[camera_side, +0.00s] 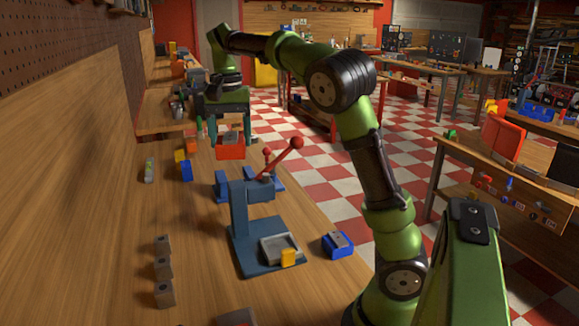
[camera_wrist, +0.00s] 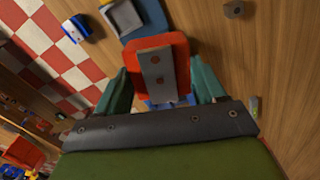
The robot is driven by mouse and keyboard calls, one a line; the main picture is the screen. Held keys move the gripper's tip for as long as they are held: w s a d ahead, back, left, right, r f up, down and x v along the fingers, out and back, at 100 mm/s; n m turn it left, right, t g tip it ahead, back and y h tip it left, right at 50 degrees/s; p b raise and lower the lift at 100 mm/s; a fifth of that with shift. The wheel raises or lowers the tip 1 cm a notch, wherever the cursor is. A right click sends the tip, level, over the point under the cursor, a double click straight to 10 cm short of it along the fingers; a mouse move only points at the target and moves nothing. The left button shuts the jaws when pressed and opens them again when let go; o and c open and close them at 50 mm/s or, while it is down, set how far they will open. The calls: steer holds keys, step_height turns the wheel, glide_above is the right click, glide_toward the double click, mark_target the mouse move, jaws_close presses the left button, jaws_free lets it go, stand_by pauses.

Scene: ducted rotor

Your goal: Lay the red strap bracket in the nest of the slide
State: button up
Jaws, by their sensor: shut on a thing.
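The red strap bracket (camera_side: 231,152) is a red piece with a grey strap on top. In the wrist view the bracket (camera_wrist: 177,55) sits between the teal fingers of my gripper (camera_wrist: 160,88), its strap showing two red spots. My gripper (camera_side: 228,132) is shut on it, behind the blue press in the side view. Whether the bracket clears the bench, I cannot tell. The slide's nest (camera_side: 278,246) is a light grey square frame on the blue press base, with a yellow block (camera_side: 288,257) at its front. The nest (camera_wrist: 122,18) also shows at the wrist view's top, looking empty.
The blue press (camera_side: 242,208) with its red-knobbed lever (camera_side: 285,158) stands between bracket and nest. A blue block with a grey top (camera_side: 337,244) is right of the nest. Bench around the posts is clear.

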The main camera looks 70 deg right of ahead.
steer(key=w+a+n, duration=0.2)
steer(key=a+n, duration=0.7)
steer(key=a, duration=0.4)
steer(key=s+d+f+n, duration=0.6)
steer(key=d+f+n, duration=0.25)
steer(key=n, duration=0.65)
steer(key=s+d+f+n, duration=0.7)
steer(key=d+f+n, duration=0.15)
steer(key=n, duration=0.65)
steer(key=f, duration=0.5)
steer(key=a+f, duration=0.1)
steer(key=f, duration=0.2)
steer(key=shift+w+f, duration=0.15)
steer(key=shift+w, duration=0.05)
